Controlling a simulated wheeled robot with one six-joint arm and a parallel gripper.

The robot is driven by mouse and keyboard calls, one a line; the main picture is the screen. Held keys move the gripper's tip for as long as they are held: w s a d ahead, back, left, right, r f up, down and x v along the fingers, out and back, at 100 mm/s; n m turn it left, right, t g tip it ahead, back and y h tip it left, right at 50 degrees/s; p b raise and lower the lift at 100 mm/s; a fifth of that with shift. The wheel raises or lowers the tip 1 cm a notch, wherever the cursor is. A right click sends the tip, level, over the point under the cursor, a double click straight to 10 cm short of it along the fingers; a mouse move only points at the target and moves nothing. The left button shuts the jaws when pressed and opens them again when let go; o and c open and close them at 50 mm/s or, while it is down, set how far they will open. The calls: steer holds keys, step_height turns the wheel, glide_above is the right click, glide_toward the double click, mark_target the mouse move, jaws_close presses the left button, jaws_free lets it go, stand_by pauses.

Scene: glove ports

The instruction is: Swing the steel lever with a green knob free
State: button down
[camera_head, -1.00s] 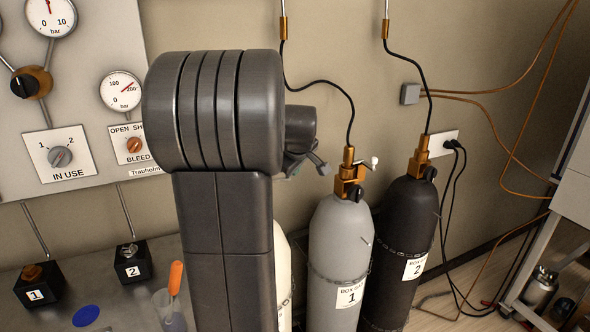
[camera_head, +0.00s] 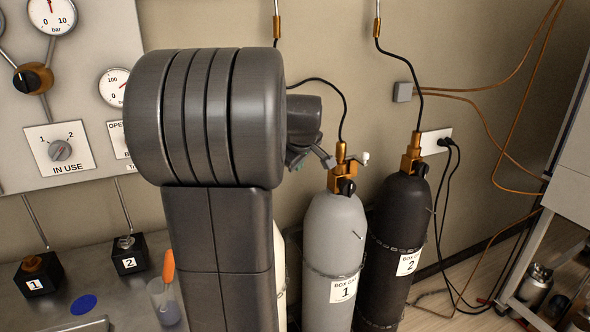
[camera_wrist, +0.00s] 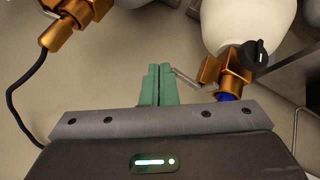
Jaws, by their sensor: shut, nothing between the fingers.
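In the wrist view my gripper (camera_wrist: 159,70) has two green fingers pressed together, with nothing between them. A thin steel lever (camera_wrist: 195,83) runs from a brass valve (camera_wrist: 227,73) on a pale cylinder towards the right side of the fingertips. Its near end is beside or behind the right finger; I cannot tell whether they touch. No green knob is discernible. In the head view my arm covers the pale cylinder's upper part and valve, and only a small part of my gripper (camera_head: 295,158) shows past the arm.
A grey cylinder (camera_head: 334,235) marked 1 and a black cylinder (camera_head: 398,235) marked 2 stand to the right, with brass valves and black hoses. A gauge panel (camera_head: 100,150) is on the left wall. A cup (camera_head: 165,300) with an orange-handled tool stands on the bench.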

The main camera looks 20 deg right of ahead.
steer(key=s+d+r, duration=0.3)
steer(key=r, duration=0.2)
steer(key=shift+r, duration=0.4)
